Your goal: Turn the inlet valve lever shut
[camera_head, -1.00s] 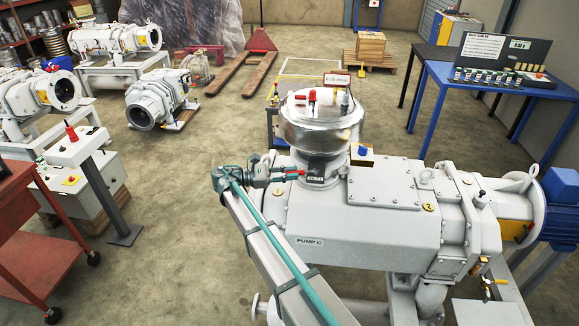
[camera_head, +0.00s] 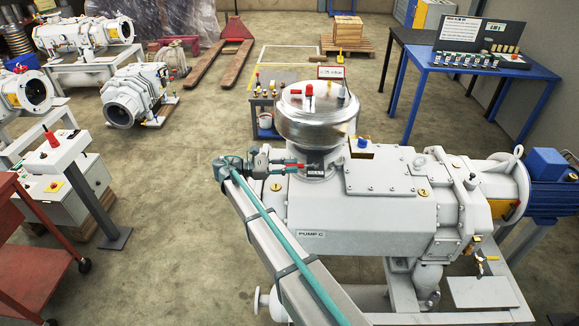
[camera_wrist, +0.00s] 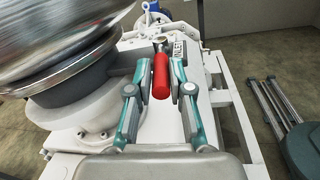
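The inlet valve lever shows in the wrist view as a red cylindrical handle (camera_wrist: 161,77), with an INLET plate (camera_wrist: 181,48) just beyond it. My gripper (camera_wrist: 160,68) is open, with one teal finger on each side of the handle. A gap shows on the left of the handle; the right finger is closer, and I cannot tell if it touches. In the head view my gripper (camera_head: 288,165) is at the left of the neck under the shiny metal dome (camera_head: 318,118), on top of pump C (camera_head: 355,215). The lever is mostly hidden there by the fingers.
The dome and its grey flange (camera_wrist: 65,75) stand close to the left of my fingers in the wrist view. A blue table (camera_head: 480,70) with a display case is at the back right. A red cart (camera_head: 35,245) stands left. Open floor lies between cart and pump.

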